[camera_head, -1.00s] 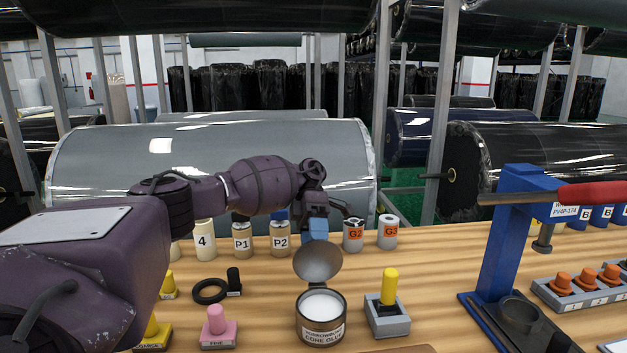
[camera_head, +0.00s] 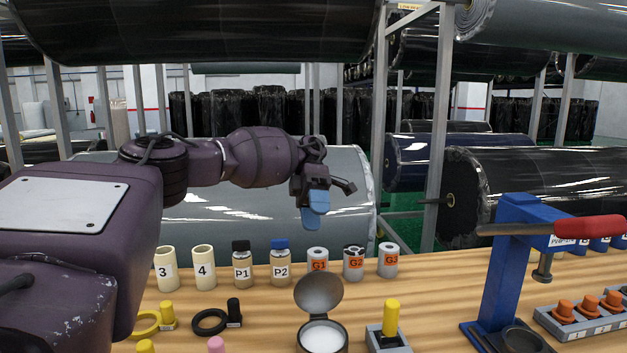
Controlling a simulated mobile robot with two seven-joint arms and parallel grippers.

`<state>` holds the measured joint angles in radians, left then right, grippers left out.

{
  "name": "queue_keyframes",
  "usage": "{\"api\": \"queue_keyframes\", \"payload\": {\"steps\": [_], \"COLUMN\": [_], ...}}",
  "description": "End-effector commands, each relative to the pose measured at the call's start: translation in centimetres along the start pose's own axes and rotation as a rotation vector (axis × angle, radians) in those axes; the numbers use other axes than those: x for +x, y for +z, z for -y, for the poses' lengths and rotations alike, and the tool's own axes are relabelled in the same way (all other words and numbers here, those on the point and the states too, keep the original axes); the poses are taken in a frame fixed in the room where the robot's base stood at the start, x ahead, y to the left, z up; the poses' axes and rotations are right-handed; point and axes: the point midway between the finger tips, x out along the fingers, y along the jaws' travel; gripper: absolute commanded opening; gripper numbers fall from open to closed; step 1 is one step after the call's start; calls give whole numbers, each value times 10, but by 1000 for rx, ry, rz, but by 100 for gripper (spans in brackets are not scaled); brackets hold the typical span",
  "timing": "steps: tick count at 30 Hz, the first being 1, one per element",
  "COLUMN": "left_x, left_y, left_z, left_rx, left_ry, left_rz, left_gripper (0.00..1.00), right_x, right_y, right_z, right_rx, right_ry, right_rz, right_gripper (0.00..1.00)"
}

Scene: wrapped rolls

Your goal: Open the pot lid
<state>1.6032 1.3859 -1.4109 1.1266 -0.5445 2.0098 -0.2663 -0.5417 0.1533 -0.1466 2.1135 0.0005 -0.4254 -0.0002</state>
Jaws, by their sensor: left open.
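The pot (camera_head: 322,338) stands on the wooden table at the bottom middle, holding white contents. Its round grey lid (camera_head: 319,292) stands tilted up at the pot's back edge, so the pot's mouth is uncovered. The pot's lower part is cut off by the picture's bottom edge. My left gripper (camera_head: 315,215), with blue fingertips, hangs in the air above and behind the lid, apart from it. It is open and I see nothing in it. My right gripper is not in view.
Behind the pot stands a row of labelled cylinders, among them G1 (camera_head: 317,262) and P2 (camera_head: 281,264). A grey holder with a yellow peg (camera_head: 391,318) is right of the pot. A blue press (camera_head: 506,265) with a red handle stands further right.

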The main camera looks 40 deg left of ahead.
Motion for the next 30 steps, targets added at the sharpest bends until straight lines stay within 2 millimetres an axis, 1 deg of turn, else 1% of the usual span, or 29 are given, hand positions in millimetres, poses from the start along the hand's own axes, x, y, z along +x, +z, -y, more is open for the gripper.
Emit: {"api": "queue_keyframes", "payload": {"steps": [1, 3, 15, 18, 30], "left_x": [-4, -7, -24, -25, -36], "left_y": [-2, -2, -8, -7, -11], "left_z": [6, 10, 33, 37, 51], "left_rx": [2, 2, 2, 4, 4], "left_ry": [4, 4, 5, 1, 1], "left_rz": [3, 3, 5, 1, 3], "left_gripper": [55, 55, 55, 55, 55], "right_x": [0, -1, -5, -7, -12], "right_y": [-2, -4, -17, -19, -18], "right_z": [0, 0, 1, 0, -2], "right_rx": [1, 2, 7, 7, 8], "right_ry": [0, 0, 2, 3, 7], "right_rz": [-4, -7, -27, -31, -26], "right_gripper": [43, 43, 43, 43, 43]}}
